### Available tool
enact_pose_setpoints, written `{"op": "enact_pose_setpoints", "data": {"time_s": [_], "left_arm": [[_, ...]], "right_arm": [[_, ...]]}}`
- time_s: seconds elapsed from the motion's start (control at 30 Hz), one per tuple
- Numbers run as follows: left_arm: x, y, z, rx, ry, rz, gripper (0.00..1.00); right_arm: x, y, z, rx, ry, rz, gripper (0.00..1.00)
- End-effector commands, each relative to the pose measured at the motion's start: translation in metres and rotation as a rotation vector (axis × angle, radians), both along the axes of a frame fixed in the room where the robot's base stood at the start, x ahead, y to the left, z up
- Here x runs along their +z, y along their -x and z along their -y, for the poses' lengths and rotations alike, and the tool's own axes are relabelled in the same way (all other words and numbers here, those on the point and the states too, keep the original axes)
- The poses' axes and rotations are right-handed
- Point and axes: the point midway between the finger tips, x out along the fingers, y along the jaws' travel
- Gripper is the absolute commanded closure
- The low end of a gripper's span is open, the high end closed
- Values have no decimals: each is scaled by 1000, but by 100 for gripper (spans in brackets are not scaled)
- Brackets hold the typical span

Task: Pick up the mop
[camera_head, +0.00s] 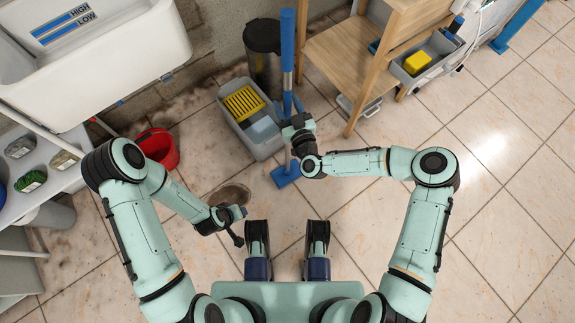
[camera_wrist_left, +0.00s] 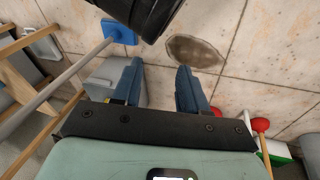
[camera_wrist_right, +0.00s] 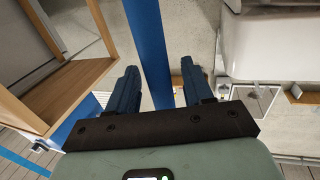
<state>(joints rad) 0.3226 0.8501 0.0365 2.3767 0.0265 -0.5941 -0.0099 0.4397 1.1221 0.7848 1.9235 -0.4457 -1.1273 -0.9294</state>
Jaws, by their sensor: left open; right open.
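The mop stands upright, leaning slightly. Its blue handle (camera_head: 288,45) rises at the top centre of the head view, and its flat blue head (camera_head: 285,173) rests on the tiles beside the grey bucket. My right gripper (camera_head: 297,122) is at the handle, above the head. In the right wrist view the blue handle (camera_wrist_right: 150,45) runs between the open fingers (camera_wrist_right: 160,85), nearer the left finger; contact cannot be told. My left gripper (camera_head: 237,232) is open and empty, low over the floor. The left wrist view also shows the blue mop head (camera_wrist_left: 119,31).
A grey bucket (camera_head: 262,148) with a yellow wringer stands left of the handle, a dark bin (camera_head: 262,50) behind it. A wooden shelf (camera_head: 345,52) is close on the right. A red bucket (camera_head: 160,147) and a sink (camera_head: 95,62) are at left. The right floor is clear.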

Motion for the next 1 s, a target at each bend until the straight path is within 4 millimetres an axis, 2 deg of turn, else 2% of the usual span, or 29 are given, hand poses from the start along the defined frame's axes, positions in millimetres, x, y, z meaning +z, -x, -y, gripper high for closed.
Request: {"op": "enact_pose_setpoints", "data": {"time_s": [0.2,0.37,0.77,0.87,1.0], "left_arm": [[1,-1,0,1,-1,2,57],[1,0,0,0,0,1,57],[2,2,1,-2,3,-4,57],[5,5,3,-6,7,-14,57],[13,15,8,-16,19,-37,57]], "right_arm": [[1,-1,0,1,0,0,49],[0,-1,0,1,0,0,100],[7,-1,-1,1,0,5,100],[15,-1,-1,2,0,5,100],[38,0,-1,2,0,9,100]]}}
